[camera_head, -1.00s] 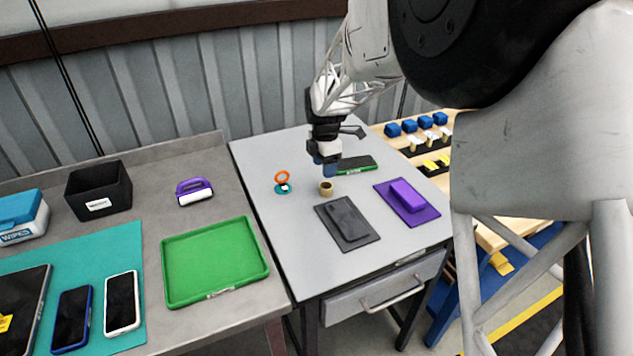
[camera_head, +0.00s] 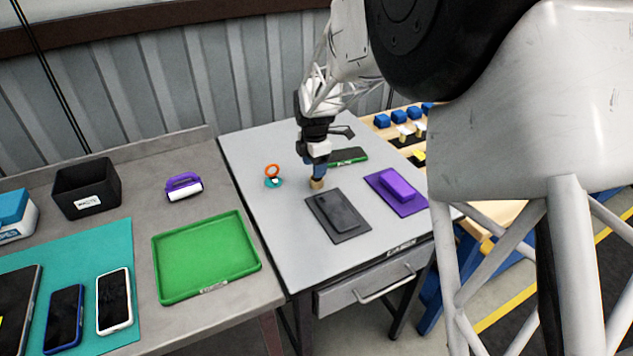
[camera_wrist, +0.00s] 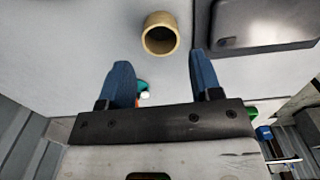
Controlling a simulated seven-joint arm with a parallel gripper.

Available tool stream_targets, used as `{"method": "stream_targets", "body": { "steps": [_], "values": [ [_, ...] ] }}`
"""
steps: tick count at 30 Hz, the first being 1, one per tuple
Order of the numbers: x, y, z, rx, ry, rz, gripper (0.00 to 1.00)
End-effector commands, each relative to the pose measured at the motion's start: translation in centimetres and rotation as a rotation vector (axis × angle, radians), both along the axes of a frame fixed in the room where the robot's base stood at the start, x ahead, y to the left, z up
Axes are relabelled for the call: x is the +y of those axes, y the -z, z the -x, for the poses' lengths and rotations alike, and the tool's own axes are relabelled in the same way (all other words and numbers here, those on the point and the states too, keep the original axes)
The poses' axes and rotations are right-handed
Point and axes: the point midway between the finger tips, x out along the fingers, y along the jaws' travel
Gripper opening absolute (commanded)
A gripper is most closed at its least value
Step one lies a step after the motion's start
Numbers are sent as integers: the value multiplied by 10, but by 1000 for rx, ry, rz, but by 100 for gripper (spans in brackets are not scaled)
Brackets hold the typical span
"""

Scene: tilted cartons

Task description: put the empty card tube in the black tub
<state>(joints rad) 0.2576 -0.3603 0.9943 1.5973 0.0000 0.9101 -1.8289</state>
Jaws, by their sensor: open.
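The card tube (camera_head: 317,184) is a short tan ring standing on the grey table. In the wrist view the tube (camera_wrist: 160,34) stands upright with its hollow end showing, just beyond and between the fingertips. My gripper (camera_head: 317,172) is directly above the tube in the head view, its blue fingers spread. In the wrist view my gripper (camera_wrist: 160,70) is open with nothing between its fingers. The black tub (camera_head: 86,188) with a white label stands at the back of the left bench. Its inside is mostly hidden.
An orange ring on a teal base (camera_head: 273,177) stands left of the tube. A dark box on a mat (camera_head: 338,214) lies in front, a purple block (camera_head: 397,185) to the right. A green tray (camera_head: 207,257) and a purple-handled roller (camera_head: 184,187) are on the left bench.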

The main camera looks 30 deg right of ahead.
Motion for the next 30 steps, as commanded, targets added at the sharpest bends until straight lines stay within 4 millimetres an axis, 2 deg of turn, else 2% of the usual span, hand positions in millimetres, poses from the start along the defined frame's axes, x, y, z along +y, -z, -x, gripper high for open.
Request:
{"method": "stream_targets", "body": {
  "steps": [5,17,30],
  "values": [
    [0,9,1,1,0,0,58],
    [-1,49,2,2,-1,-1,58],
    [0,51,2,1,-1,-1,58]
  ]
}}
